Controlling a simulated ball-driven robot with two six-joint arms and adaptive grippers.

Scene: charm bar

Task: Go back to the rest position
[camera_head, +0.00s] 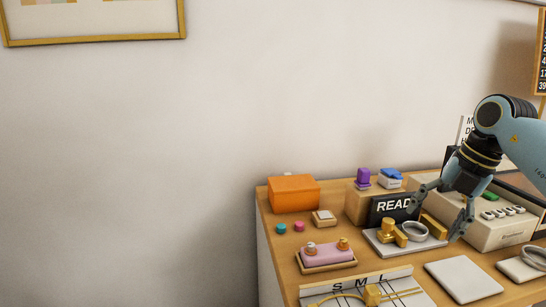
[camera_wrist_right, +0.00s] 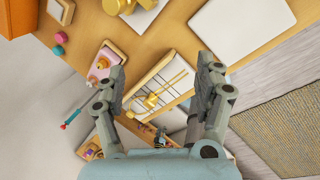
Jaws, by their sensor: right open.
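My right gripper (camera_head: 434,224) hangs from the right over the wooden counter (camera_head: 290,252), pointing down in the head view. Its two fingers are spread with nothing between them. In front of and below it is a light plate (camera_head: 385,247) bearing gold parts (camera_head: 392,233) and a silver ring-shaped piece (camera_head: 414,231). In the right wrist view the open fingers (camera_wrist_right: 160,75) frame a sizing board (camera_wrist_right: 165,75) with gold chains. The left gripper is not in view.
A black "READ…" sign (camera_head: 393,207) stands close behind the gripper, and a beige box (camera_head: 500,231) is to its right. An orange box (camera_head: 293,194) and a pink tray (camera_head: 327,254) are to the left. A blank white pad (camera_head: 463,280) lies in front.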

